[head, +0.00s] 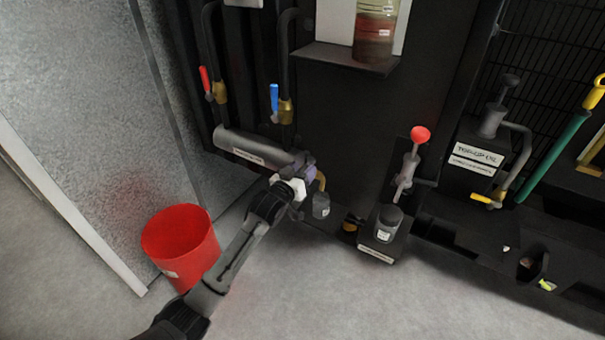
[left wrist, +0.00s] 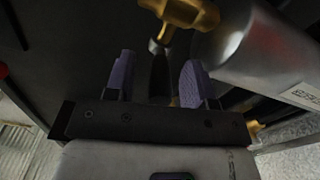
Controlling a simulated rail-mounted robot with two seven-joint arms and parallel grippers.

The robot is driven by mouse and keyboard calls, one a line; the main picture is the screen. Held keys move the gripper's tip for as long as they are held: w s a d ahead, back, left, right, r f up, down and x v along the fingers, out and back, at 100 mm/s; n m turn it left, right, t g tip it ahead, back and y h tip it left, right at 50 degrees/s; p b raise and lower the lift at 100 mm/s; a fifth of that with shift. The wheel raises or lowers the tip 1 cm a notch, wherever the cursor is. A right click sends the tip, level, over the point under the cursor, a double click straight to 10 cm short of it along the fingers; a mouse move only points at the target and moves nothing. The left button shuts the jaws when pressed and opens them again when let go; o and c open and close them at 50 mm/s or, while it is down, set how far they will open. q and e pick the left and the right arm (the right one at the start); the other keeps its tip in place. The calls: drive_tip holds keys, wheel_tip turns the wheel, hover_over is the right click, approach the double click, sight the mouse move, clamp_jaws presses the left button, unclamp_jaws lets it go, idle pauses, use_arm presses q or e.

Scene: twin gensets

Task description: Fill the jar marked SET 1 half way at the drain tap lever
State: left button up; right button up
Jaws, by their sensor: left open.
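My left gripper (head: 308,168) is at the right end of a grey horizontal cylinder (head: 252,148). In the left wrist view its two purple fingers (left wrist: 157,82) stand apart. A dark lever handle (left wrist: 160,72) below a brass tap (left wrist: 184,12) shows between them; I cannot tell whether they touch it. In the head view a brass spout (head: 321,181) shows just right of the gripper. A small jar (head: 321,206) stands below it, its contents unclear. Another labelled jar (head: 387,224) stands on a small shelf to the right. I cannot read SET 1 on either jar. My right gripper is out of view.
A red bucket (head: 181,245) stands on the floor at left, beside my left arm. A red-knobbed lever (head: 420,134) rises above the right jar. Red (head: 205,79) and blue (head: 274,97) valve handles hang above the cylinder. A glass vessel (head: 374,30) with reddish liquid sits on the upper shelf.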

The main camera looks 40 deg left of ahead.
use_arm(q)
drive_tip(key=shift+w, duration=0.1)
drive_tip(key=shift+c, duration=0.4)
clamp_jaws()
